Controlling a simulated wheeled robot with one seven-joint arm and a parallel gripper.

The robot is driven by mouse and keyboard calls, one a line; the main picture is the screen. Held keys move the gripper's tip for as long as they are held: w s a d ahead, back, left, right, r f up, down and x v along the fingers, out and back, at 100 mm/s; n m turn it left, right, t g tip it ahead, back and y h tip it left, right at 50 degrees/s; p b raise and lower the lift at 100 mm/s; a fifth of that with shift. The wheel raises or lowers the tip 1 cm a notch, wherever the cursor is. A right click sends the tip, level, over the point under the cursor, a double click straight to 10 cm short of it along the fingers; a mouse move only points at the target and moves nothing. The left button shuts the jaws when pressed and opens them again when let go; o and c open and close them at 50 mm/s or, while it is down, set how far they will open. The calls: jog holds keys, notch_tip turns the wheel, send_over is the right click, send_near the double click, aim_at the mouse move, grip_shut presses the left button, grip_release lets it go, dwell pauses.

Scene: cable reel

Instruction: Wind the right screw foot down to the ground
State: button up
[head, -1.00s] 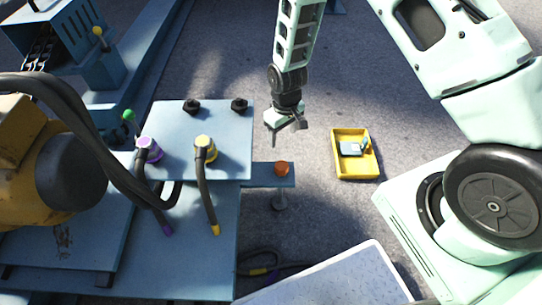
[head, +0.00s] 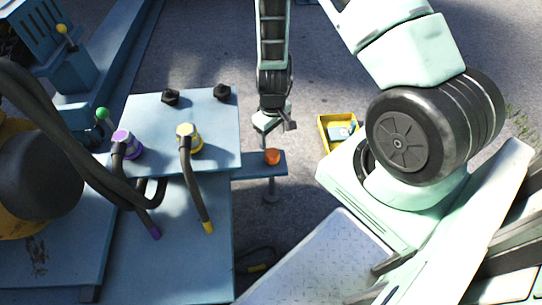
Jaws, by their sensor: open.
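The right screw foot has an orange knob (head: 272,157) on top of a blue outrigger arm (head: 250,165) that sticks out to the right of the blue frame. Its grey stem and round pad (head: 270,196) show below the arm; I cannot tell whether the pad touches the ground. My gripper (head: 267,137) is open and points down just above and behind the knob in the picture. It appears empty, and I see no contact with the knob.
A yellow tray (head: 337,132) with a grey-blue item lies on the ground to the right. The blue plate (head: 205,135) left of the knob carries purple and yellow cable plugs (head: 190,138) and black knobs. A dark cable (head: 262,258) lies near the frame.

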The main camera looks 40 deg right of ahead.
aim_at(272, 153)
notch_tip(272, 153, down, 10)
jog(key=b, duration=0.3)
jog(key=c, duration=0.9)
